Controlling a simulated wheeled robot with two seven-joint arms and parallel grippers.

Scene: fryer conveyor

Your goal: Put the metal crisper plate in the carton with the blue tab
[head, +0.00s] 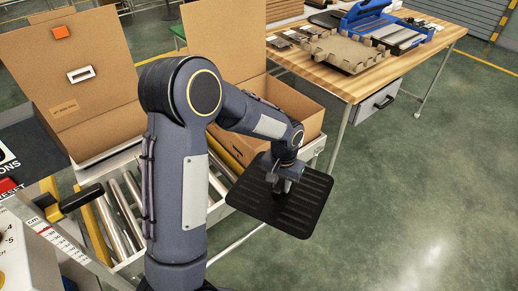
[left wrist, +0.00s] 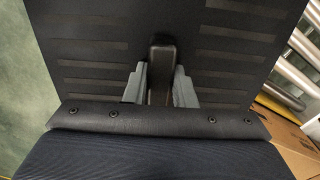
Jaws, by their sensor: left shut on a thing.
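The crisper plate (head: 312,205) is a dark, flat square with slots. My left gripper (head: 281,182) is shut on the plate's central handle. The left wrist view also shows the plate (left wrist: 95,65) and the handle between the gripper's fingers (left wrist: 160,85). The plate hangs roughly level in front of the open carton on the right (head: 309,127), outside it. My arm covers much of that carton. The carton on the left (head: 65,50) has a raised flap with an orange tab. No blue tab shows; part of the right carton is hidden. My right gripper is not in view.
A roller conveyor (head: 122,205) runs below the cartons. A wooden table (head: 330,82) at the back right holds a blue case (head: 375,25) and cardboard pieces. A black-and-yellow handle (head: 75,200) is at the left. The floor on the right is clear.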

